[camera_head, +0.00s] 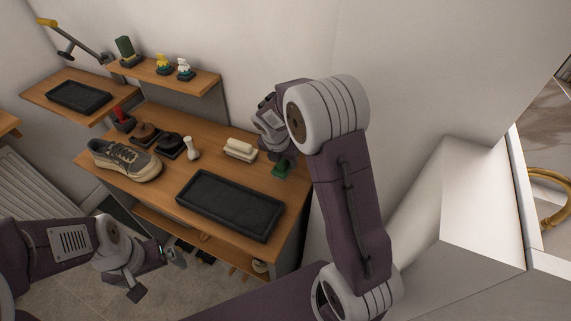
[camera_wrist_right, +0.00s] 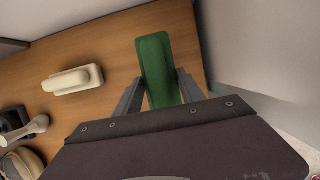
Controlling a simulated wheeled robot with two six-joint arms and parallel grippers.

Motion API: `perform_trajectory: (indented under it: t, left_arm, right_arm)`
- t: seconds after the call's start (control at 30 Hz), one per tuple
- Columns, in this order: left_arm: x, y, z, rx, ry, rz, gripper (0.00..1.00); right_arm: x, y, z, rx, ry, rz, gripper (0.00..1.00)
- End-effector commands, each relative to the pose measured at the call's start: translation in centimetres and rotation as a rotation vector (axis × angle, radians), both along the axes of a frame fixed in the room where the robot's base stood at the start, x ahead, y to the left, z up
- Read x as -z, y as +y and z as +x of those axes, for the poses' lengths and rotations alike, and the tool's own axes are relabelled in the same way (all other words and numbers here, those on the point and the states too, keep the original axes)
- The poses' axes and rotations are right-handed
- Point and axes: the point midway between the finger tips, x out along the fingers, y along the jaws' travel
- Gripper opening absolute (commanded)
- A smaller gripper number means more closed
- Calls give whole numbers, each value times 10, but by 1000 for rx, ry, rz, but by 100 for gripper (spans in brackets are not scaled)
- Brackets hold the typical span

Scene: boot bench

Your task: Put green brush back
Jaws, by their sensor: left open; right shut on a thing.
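The green brush (camera_head: 282,170) is at the right end of the wooden bench top, beneath my right gripper (camera_head: 277,160). In the right wrist view the green brush (camera_wrist_right: 158,70) lies between the two fingers of my right gripper (camera_wrist_right: 160,92), which is shut on it. I cannot tell whether the brush touches the bench. My left gripper (camera_head: 158,275) is open and empty, low in front of the bench at the left.
A cream brush on a block (camera_head: 240,149) stands left of the green brush. A black tray (camera_head: 231,204) lies at the bench front. A shoe (camera_head: 125,160), dark brushes and a white dumbbell-shaped item (camera_head: 192,148) are further left. A wall rises close on the right.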

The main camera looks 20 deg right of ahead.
Motion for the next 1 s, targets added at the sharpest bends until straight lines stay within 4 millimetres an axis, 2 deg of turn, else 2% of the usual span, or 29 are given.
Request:
perform_trajectory:
  t: [0.1,0.23,0.37,0.6,0.93,0.97,1.0]
  left_arm:
    - [-4,0,0,0,0,0,100]
    - [-5,0,0,0,0,0,100]
    - [-4,0,0,0,0,0,100]
    - [2,0,0,0,0,0,100]
    - [2,0,0,0,0,0,100]
    - [2,0,0,0,0,0,100]
    - [2,0,0,0,0,0,100]
  right_arm:
    - [13,-12,19,3,2,0,0]
    - [19,-17,27,2,0,0,0]
    - [22,-17,28,1,0,0,0]
    - [59,-17,27,1,2,-1,0]
    - [63,-17,27,2,0,0,0]
    - [63,-17,27,2,1,1,49]
    - [63,-17,27,2,0,0,60]
